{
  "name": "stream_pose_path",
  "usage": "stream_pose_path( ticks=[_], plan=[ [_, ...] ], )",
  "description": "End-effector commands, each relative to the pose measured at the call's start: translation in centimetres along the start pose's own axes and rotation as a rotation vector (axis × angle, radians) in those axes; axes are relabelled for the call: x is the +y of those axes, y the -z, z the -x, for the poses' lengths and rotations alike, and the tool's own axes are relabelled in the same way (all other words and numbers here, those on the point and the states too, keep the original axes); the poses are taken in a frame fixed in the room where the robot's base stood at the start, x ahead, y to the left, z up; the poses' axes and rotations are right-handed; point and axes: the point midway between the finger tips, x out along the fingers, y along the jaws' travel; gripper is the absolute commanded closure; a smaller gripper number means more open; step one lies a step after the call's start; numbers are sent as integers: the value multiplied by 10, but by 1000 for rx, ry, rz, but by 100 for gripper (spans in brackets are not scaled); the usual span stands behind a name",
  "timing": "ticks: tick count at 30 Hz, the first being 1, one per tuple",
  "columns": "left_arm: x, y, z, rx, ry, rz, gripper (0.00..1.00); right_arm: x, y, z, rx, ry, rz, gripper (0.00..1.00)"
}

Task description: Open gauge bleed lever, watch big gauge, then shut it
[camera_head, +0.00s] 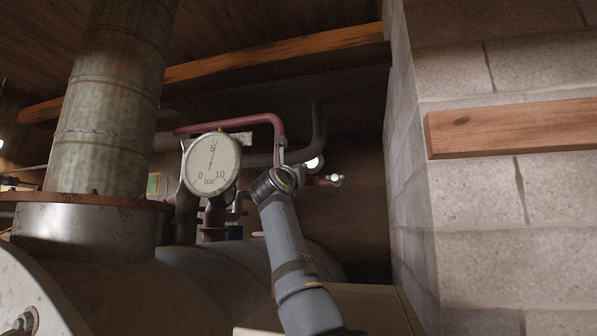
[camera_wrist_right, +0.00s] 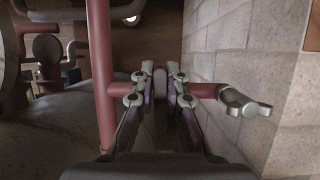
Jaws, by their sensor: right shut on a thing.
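The big gauge (camera_head: 211,163) has a round white face marked 0, 5, 10 and bar; its needle points nearly straight up, close to the 5. My right gripper (camera_wrist_right: 159,76) is shut on a narrow grey piece (camera_wrist_right: 160,92), which seems to be the gauge bleed lever; the fingers hide most of it. In the head view my right wrist stands just right of the gauge and covers the fingers. My left gripper is in neither view.
A red pipe (camera_wrist_right: 101,70) stands close left of my right fingers. A metal tap (camera_wrist_right: 245,105) on a red stub is close right, and also shows in the head view (camera_head: 335,180). A block wall (camera_head: 500,200) bounds the right. A rusty flue (camera_head: 110,100) rises at left.

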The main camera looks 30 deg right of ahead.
Motion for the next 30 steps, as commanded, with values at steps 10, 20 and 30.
stream_pose_path(
  ticks=[10, 20, 30],
  plan=[
    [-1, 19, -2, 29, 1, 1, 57, 1, 3, 0, 3, -8, 21, 100],
    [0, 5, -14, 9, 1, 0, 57, 5, 5, 0, 3, -79, 191, 100],
    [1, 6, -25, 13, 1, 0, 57, 14, 6, 1, 3, -203, 484, 100]
  ],
)
